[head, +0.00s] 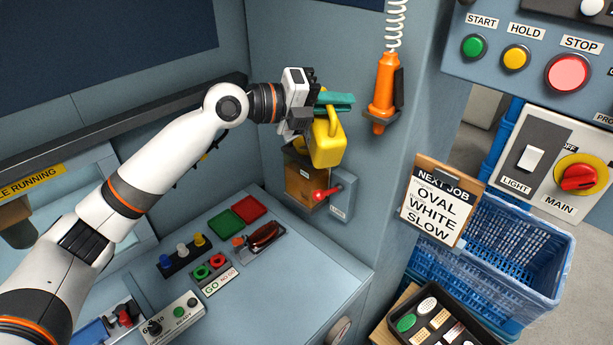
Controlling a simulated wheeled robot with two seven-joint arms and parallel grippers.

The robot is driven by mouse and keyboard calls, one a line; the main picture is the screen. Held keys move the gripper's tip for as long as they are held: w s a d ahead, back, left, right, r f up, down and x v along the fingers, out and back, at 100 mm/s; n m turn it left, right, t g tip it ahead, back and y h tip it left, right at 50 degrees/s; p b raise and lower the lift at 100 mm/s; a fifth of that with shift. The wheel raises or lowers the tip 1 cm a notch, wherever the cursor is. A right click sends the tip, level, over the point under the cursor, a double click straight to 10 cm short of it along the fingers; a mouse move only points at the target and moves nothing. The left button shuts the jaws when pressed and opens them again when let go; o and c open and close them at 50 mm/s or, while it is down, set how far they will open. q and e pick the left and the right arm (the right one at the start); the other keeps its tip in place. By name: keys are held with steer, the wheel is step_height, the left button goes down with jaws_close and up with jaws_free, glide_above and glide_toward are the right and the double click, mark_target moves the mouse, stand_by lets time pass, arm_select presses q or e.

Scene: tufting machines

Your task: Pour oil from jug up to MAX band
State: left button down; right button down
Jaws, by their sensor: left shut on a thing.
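My left gripper (308,112) is shut on the yellow oil jug (328,146), up against the grey back wall. The jug looks tilted; its handle is at the top, and I cannot see whether oil flows. A flat teal piece (337,99) shows just above the jug, partly behind the gripper. Below the jug is an amber-brown box (302,187) on the wall, which looks like the oil tank. Its top is partly hidden by the jug and gripper. No MAX band or oil level can be made out. My right gripper is out of view.
A red-knobbed lever (321,195) sticks out beside the amber box. An orange tool (383,88) hangs on a coiled cord to the right of the jug. A NEXT JOB card (441,207) and blue crates (515,255) are at right. The bench's front right is clear.

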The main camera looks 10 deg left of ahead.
mark_target(343, 149)
arm_select(q)
steer(key=shift+r+b, duration=0.1)
steer(key=shift+b, duration=0.75)
stand_by(2.6)
stand_by(2.5)
steer(key=f+b, duration=0.1)
steer(key=s+f+m+b, duration=0.1)
steer(key=b, duration=0.1)
steer(key=f+b, duration=0.1)
steer(key=b, duration=0.1)
steer(key=shift+s+d+f+m, duration=0.1)
steer(key=shift+s+d+m, duration=0.2)
steer(key=shift+d, duration=0.05)
steer(key=shift+s+d+f+m+t+b, duration=0.2)
steer(key=shift+s+m+t+b, duration=0.15)
steer(key=shift+b, duration=0.35)
steer(key=f+b, duration=0.1)
steer(key=s+f+m+b, duration=0.1)
steer(key=b, duration=0.1)
steer(key=f+m+b, duration=0.1)
steer(key=f+b, duration=0.1)
steer(key=shift+s+d+m+t, duration=0.15)
steer(key=shift+d+m+t, duration=0.1)
steer(key=shift+d, duration=0.1)
steer(key=shift+r, duration=0.2)
steer(key=shift+s, duration=0.1)
